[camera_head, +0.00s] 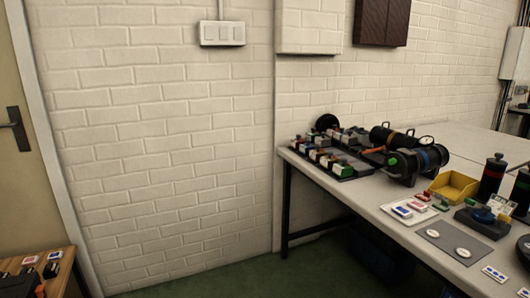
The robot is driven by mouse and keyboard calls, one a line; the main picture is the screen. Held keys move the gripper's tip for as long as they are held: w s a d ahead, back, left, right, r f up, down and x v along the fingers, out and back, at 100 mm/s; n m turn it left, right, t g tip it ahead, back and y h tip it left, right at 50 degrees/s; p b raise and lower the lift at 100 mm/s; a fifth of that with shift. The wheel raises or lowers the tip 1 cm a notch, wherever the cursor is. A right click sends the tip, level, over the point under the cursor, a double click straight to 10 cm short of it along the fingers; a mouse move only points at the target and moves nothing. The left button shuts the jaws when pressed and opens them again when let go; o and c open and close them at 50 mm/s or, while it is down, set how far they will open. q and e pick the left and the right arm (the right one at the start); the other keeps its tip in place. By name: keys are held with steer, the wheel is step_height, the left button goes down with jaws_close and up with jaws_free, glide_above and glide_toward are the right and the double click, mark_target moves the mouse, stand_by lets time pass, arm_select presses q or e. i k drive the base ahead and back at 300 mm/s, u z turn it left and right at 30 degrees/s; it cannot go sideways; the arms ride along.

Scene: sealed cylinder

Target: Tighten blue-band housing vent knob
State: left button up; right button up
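A dark cylindrical housing with a blue band (430,156) lies on its side on the long workbench, right of the middle of the view. A small green part (393,161) shows at its left end; I cannot tell whether this is the vent knob. A round gauge-like part shows on top of it. A second dark cylinder (381,134) with a brownish band lies just behind it. Neither of my grippers is in view.
The pale workbench (372,200) runs along the right. Block racks (335,162), a yellow bin (453,186), a black-capped bottle (491,178), and a grey mat (438,241) with two white discs crowd it. A wooden table (62,275) is lower left. Green floor lies between.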

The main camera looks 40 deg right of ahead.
mark_target(392, 161)
steer(key=z, duration=0.2)
steer(key=i, duration=2.45)
steer(key=z, duration=1.75)
steer(key=i, duration=1.2)
steer(key=z, duration=1.55)
steer(key=i, duration=0.3)
steer(key=z, duration=0.05)
